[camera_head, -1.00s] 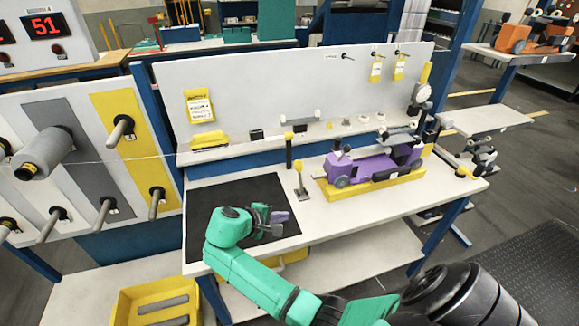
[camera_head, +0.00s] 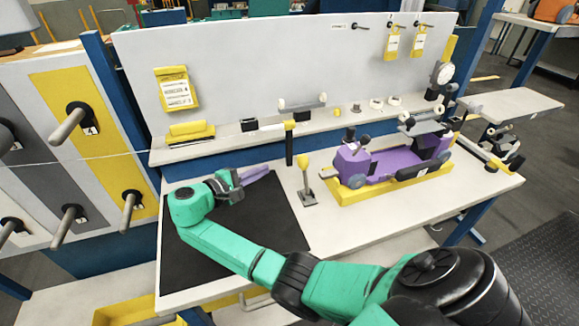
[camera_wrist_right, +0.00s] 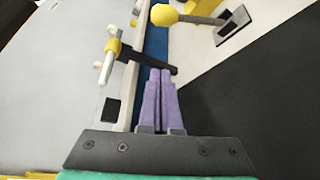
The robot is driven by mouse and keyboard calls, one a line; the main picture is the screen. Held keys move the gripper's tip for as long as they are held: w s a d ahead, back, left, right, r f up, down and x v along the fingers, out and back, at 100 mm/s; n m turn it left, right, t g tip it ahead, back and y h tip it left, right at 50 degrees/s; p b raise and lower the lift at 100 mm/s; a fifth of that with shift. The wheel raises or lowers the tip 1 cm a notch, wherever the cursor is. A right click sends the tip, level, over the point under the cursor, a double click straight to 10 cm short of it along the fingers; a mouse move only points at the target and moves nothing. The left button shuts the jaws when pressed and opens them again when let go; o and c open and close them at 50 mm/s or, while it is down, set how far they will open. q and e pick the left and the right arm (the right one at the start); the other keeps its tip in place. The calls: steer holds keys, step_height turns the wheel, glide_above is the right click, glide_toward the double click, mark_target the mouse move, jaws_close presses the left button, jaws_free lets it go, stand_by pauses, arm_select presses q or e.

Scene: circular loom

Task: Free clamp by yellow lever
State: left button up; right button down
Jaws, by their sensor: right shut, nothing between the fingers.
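A small lever with a yellow knob (camera_head: 304,160) stands nearly upright on a grey metal foot at the right edge of the black mat. It also shows at the top of the right wrist view, where its yellow ball (camera_wrist_right: 164,15) is near the fingertips. My right gripper (camera_head: 264,171) is over the mat, left of the lever, with its purple fingers pointing right. In the right wrist view its fingers (camera_wrist_right: 160,74) are together and empty, apart from the lever. Whether the lever grips anything cannot be told. My left gripper is not in view.
A black post with a yellow head (camera_head: 289,142) stands just behind the lever. A purple carriage (camera_head: 385,164) sits in a yellow base to the right. A back shelf (camera_head: 228,138) holds small parts. The front of the black mat (camera_head: 205,262) is clear.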

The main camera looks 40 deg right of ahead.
mark_target(305, 175)
steer(key=shift+w+d+f, duration=0.2)
steer(key=shift+w+f, duration=0.1)
steer(key=shift+s+a+r, duration=0.1)
steer(key=shift+s+r, duration=0.1)
steer(key=shift+d+p, duration=0.2)
steer(key=shift+p, duration=0.1)
steer(key=p+x, duration=0.2)
steer(key=x, duration=0.8)
steer(key=shift+s+r+p, duration=0.1)
steer(key=shift+p, duration=0.3)
steer(key=s+p, duration=0.1)
steer(key=s+r+p, duration=0.1)
steer(key=p, duration=0.1)
steer(key=shift+s+a+r, duration=0.15)
steer(key=shift+s+a, duration=0.1)
steer(key=shift+a, duration=0.1)
steer(key=shift+s+r, duration=0.1)
steer(key=shift+s, duration=0.3)
steer(key=shift+s+a, duration=0.1)
steer(key=shift+s, duration=0.05)
steer(key=shift+f, duration=0.2)
